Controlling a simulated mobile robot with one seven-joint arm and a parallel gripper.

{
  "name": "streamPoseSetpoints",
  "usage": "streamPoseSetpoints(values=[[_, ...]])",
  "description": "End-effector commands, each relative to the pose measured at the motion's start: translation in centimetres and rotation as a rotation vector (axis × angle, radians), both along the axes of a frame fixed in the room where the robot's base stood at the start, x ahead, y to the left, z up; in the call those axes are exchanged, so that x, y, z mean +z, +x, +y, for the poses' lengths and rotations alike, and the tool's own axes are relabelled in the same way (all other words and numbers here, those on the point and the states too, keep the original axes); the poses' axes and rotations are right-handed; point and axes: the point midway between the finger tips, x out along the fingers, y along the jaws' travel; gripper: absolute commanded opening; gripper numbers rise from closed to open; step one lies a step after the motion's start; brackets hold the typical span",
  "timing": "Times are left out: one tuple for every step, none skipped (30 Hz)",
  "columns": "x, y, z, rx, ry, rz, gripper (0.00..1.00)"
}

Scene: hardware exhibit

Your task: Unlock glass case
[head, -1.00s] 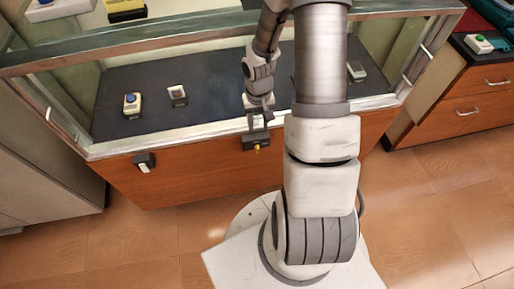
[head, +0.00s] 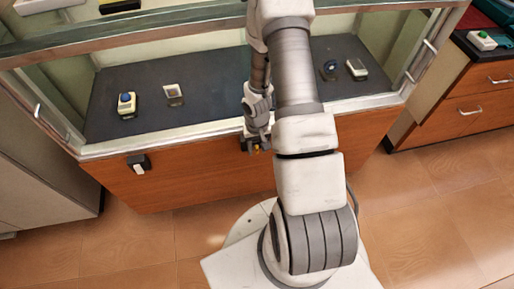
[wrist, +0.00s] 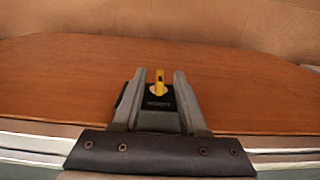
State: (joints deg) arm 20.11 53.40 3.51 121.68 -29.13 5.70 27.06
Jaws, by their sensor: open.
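The glass case (head: 175,138) stands in front of me, with a metal frame, glass front and wooden lower panel. A black lock with a yellow key (wrist: 159,80) is on the wooden panel, seen between my gripper's fingers in the wrist view. In the head view the yellow key (head: 257,148) shows as a small spot by my gripper. My gripper (wrist: 160,76) is open, with one finger on each side of the lock; I cannot tell whether they touch it. My arm hides part of the lock in the head view (head: 255,143).
A black and white switch (head: 138,165) is on the panel at left. A drawer cabinet (head: 475,92) stands at right, a pale cabinet (head: 45,165) at left. The tiled floor at left is clear.

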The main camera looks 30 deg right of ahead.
Motion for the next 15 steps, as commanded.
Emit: streamPoseSetpoints(values=[[0.02, 0.01, 0.0, 0.0, 0.0, 0.0, 0.42], [0.03, 0.01, 0.0, 0.0, 0.0, 0.0, 0.42], [0.03, 0.01, 0.0, 0.0, 0.0, 0.0, 0.42], [0.03, 0.01, 0.0, 0.0, 0.0, 0.0, 0.37], [0.03, 0.01, 0.0, 0.0, 0.0, 0.0, 0.32], [0.04, 0.01, 0.0, 0.0, 0.0, 0.0, 0.24], [0.04, 0.01, 0.0, 0.0, 0.0, 0.0, 0.19], [0.04, 0.01, 0.0, 0.0, 0.0, 0.0, 0.14], [0.04, 0.01, 0.0, 0.0, 0.0, 0.0, 0.07], [0.04, 0.01, 0.0, 0.0, 0.0, 0.0, 0.01], [0.04, 0.01, 0.0, 0.0, 0.0, 0.0, 0.0], [0.04, 0.01, 0.0, 0.0, 0.0, 0.0, 0.0], [0.05, 0.01, 0.01, 0.0, 0.0, 0.0, 0.0], [0.05, 0.01, 0.01, 0.0, 0.0, 0.0, 0.0], [0.05, 0.01, 0.01, 0.0, 0.0, 0.0, 0.0]])
